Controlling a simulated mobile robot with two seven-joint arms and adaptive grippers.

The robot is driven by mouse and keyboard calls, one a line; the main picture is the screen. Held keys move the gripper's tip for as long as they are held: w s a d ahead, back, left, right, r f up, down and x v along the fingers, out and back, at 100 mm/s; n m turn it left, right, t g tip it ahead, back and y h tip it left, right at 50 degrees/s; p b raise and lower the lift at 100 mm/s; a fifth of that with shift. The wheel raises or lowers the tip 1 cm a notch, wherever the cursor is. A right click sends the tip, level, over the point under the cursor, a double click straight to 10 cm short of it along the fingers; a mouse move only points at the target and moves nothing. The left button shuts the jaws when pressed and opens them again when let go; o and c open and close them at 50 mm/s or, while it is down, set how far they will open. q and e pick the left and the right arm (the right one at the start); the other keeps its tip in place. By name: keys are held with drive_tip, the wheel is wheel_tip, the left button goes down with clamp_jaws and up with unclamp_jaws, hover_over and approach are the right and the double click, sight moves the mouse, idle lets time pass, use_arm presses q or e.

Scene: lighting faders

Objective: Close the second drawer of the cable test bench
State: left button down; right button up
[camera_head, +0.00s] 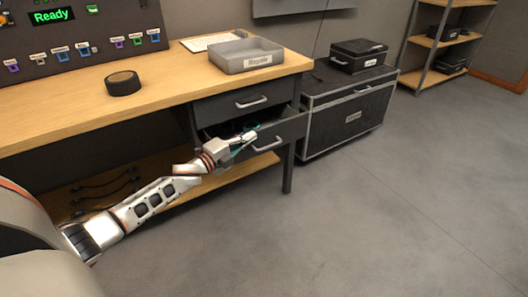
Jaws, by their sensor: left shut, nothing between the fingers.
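The cable test bench (150,88) has a wooden top and dark drawers at its right end. The top drawer (225,107) looks shut. The second drawer (290,129), below it, stands partly open, with a light bar handle (267,146) on its front. Some dark and teal contents show inside it. My left gripper (250,137) is shut and empty. It is at the open second drawer, in front of its opening and close to the handle's left end; I cannot tell whether it touches the drawer. My right gripper is not in view.
A grey labelled tray (233,62) and a black tape roll (123,83) are on the bench top. Cables lie on the lower shelf (150,185). A black case (350,112) stands right of the bench. The floor (370,220) in front is clear.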

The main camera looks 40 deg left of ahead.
use_arm(q)
drive_tip(key=a, duration=0.1)
drive_tip(key=w+a, duration=0.1)
drive_tip(key=a, duration=0.1)
drive_tip(key=a+b, duration=0.1)
drive_tip(key=shift+w+a+f, duration=0.2)
drive_tip(key=shift+f, duration=0.15)
drive_tip(key=shift+w+a+r+b, duration=0.15)
drive_tip(key=shift+w+a+r, duration=0.05)
drive_tip(key=shift+a, duration=0.25)
drive_tip(key=shift+w+a+r+b, duration=0.15)
drive_tip(key=shift+w+a, duration=0.05)
drive_tip(key=shift+a, duration=0.2)
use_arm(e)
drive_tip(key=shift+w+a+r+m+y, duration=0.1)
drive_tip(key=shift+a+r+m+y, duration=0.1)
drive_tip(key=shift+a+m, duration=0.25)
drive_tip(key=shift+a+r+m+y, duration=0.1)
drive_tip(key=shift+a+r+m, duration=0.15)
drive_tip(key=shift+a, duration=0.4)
use_arm(q)
drive_tip(key=shift+d, duration=0.1)
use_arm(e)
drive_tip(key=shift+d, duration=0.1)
